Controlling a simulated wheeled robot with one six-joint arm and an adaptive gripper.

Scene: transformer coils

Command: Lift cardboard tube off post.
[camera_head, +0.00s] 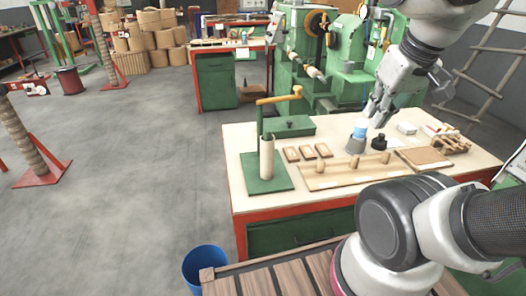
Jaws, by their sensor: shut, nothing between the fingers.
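A pale cardboard tube (267,158) stands upright on a green stand with a flat square base (284,182), at the left end of the workbench. A thin green upright (259,122) rises just left of the tube, with a tan wooden bar (279,97) across its top. I cannot tell whether a post runs inside the tube.
Below my gripper stand a grey item with a blue top (358,138) and a small black item (379,142). Small wooden trays (308,152) and a long wooden rack (337,178) lie right of the stand. A green box (287,127) is behind it. Floor at left is open.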

